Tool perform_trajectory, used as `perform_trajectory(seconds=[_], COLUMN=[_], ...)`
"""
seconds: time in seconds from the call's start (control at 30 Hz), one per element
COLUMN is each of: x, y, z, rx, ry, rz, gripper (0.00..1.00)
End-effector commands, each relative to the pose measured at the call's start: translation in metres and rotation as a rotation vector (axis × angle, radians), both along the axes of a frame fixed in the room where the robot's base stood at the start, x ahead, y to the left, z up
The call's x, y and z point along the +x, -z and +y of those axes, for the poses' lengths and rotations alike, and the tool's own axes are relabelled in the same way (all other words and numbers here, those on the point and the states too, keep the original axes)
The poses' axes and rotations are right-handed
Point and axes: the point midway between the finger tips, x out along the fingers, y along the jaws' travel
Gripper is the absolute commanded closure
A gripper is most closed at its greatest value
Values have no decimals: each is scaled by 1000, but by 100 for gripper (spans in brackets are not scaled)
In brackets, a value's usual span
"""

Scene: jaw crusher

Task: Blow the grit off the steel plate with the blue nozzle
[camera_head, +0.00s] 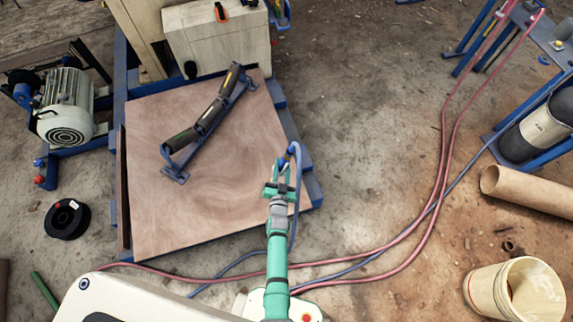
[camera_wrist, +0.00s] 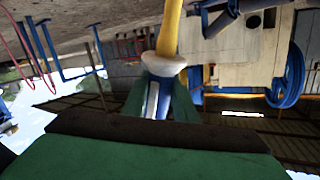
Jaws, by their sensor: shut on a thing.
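My green gripper (camera_head: 279,178) is shut on the blue nozzle (camera_head: 288,157), above the right side of a flat panel. A blue hose (camera_head: 297,190) runs down from the nozzle beside my arm. In the wrist view the nozzle (camera_wrist: 152,98) shows blue between the green fingers, with a pale collar and a yellow part beyond it. The flat panel (camera_head: 155,215) is square and brown, with a wood-like grain. I cannot tell whether it is the steel plate. No grit can be made out on it.
A blue bracket with black rollers (camera_head: 207,117) lies across the panel. A beige box (camera_head: 217,45) stands behind it and a motor (camera_head: 67,108) at left. A black spool (camera_head: 67,219) lies on the floor. Red hoses (camera_head: 440,190) cross the right floor, near a cream bucket (camera_head: 482,290).

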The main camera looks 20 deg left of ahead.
Motion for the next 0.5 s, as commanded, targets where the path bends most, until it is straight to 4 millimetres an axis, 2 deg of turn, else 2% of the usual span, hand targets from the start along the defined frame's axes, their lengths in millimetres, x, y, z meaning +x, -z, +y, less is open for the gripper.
perform_trajectory(seconds=[0.5], x=[-16], y=[-1], z=[23], rx=[0], ry=[1], rz=[-2], gripper=[100])
